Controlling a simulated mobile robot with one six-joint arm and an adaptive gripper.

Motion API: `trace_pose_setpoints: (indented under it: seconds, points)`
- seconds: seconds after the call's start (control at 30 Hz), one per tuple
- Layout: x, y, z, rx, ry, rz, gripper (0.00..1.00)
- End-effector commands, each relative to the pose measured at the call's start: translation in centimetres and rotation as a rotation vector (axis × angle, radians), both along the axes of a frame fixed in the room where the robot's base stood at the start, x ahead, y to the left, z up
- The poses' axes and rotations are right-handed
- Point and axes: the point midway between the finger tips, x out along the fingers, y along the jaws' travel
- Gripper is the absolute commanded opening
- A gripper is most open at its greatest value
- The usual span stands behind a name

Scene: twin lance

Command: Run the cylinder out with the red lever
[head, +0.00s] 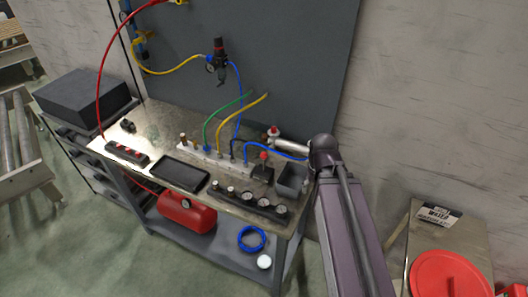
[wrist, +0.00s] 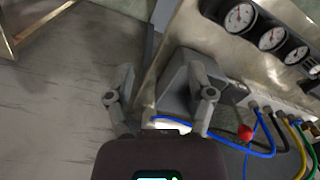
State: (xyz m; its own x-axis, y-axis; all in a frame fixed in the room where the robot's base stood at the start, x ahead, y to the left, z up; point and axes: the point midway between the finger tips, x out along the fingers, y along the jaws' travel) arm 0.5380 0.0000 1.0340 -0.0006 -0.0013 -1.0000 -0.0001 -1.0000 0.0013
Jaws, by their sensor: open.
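The red lever's knob (head: 264,155) stands upright on a dark valve block (head: 262,173) near the right end of the bench. In the wrist view a red knob (wrist: 245,132) shows right of my gripper; I take it for this one. The pale cylinder (head: 291,146) lies behind the valve at the bench's right end, its right end partly hidden by my arm. A second red knob (head: 273,131) stands by its left end. My gripper (wrist: 160,97) is open and empty, fingers wide apart, apart from the red knob. The head view does not show its fingers clearly.
A grey bin (head: 291,181) stands right of the valve, close to my gripper in the wrist view (wrist: 178,82). A gauge panel (head: 262,207) lines the front edge. Blue hose (head: 262,147), green and yellow hoses rise behind. A black tray (head: 179,174) lies left.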

Motion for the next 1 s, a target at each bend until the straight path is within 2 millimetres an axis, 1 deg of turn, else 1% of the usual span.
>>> trace_pose_setpoints:
  seconds: [0.23, 0.27, 0.3, 0.37, 0.4, 0.47, 0.57, 0.67, 0.87, 1.0]
  points:
    - [0.0, 0.0, 0.0, 0.0, 0.0, 0.0, 0.69]
    - [0.0, 0.0, 0.0, 0.0, 0.0, 0.0, 0.61]
    - [0.0, 0.0, 0.0, 0.001, 0.0, 0.0, 0.49]
    - [0.2, 0.0, 0.0, 0.006, 0.001, -0.003, 0.31]
    - [0.4, 0.1, 0.1, 0.013, 0.002, -0.006, 0.19]
    - [0.8, 0.2, 0.2, 0.03, 0.005, -0.013, 0.01]
    - [2.0, 0.5, 0.4, 0.079, 0.013, -0.036, 0.0]
    - [3.8, 1.0, 0.9, 0.157, 0.026, -0.07, 0.0]
    - [8.7, 2.3, 2.8, 0.381, 0.065, -0.154, 0.0]
    - [12.4, 2.8, 4.8, 0.552, 0.095, -0.211, 0.0]
